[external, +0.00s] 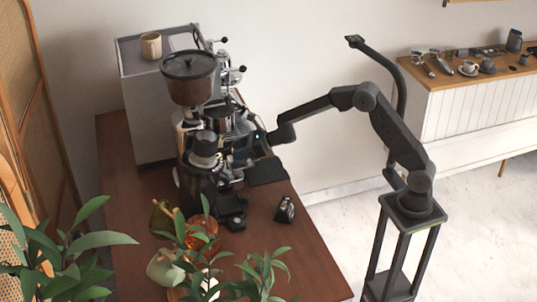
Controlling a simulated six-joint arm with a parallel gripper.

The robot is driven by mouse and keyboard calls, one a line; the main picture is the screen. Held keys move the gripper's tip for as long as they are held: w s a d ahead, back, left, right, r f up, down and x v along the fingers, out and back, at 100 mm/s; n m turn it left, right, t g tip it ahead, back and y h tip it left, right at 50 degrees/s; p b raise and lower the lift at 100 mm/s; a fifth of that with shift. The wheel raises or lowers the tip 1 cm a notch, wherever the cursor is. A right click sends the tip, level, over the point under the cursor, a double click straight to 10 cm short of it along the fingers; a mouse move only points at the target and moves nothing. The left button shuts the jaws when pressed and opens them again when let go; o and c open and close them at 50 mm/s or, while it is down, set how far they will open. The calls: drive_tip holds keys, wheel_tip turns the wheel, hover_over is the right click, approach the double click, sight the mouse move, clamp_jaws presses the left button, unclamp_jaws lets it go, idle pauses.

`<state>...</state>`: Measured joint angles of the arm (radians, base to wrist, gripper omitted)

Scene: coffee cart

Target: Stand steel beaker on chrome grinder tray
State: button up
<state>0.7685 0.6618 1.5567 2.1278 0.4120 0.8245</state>
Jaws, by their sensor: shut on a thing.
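My gripper (240,155) reaches in from the right at the middle of the cart, beside the grinders and in front of the espresso machine. It is shut on what seems to be the steel beaker, whose outline is lost among the dark and shiny parts there. Whether the beaker touches anything cannot be told.
The espresso machine (145,105) stands at the back with a beige cup (151,46) on top. A flat black plate (267,172) lies right of the grinders. A small dark item (285,209), jugs (163,218) and leaves (95,242) fill the front. The cart's front right (290,255) is clear.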

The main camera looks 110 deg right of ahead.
drive_tip(key=shift+f, duration=0.35)
drive_tip(key=shift+f, duration=0.15)
drive_tip(key=o, duration=1)
drive_tip(key=shift+o, duration=0.2)
drive_tip(key=shift+s+r, duration=0.15)
drive_tip(key=shift+r, duration=0.1)
drive_tip(key=v, duration=1.1)
drive_tip(key=shift+s+a, duration=0.2)
drive_tip(key=shift+s, duration=0.1)
